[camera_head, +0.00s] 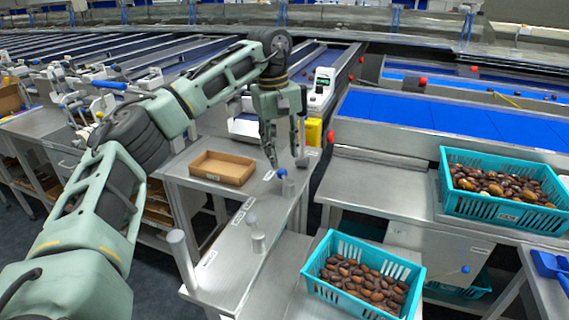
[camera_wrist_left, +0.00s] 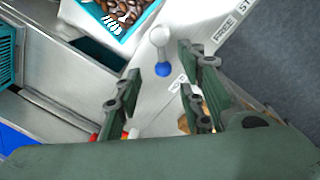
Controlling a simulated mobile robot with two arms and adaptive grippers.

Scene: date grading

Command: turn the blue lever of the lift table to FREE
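The blue lever knob (camera_head: 282,172) sits by a short grey post on the narrow grey lift table (camera_head: 228,250). In the left wrist view the blue knob (camera_wrist_left: 162,69) lies beside the pale round top of a post (camera_wrist_left: 159,37). A label reading FREE (camera_wrist_left: 224,30) lies to the right of them. A smaller label (camera_wrist_left: 178,82) is close to the knob; I cannot read it. My left gripper (camera_head: 284,156) points down just above the knob, fingers apart, with nothing between them that I can see held. Contact with the knob cannot be told. My right gripper is out of view.
A shallow cardboard tray (camera_head: 222,168) stands left of the gripper. More grey posts (camera_head: 257,238) rise from the table. Turquoise crates of dates stand at the front (camera_head: 408,302) and right (camera_head: 548,222). A white device (camera_head: 320,88) stands behind.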

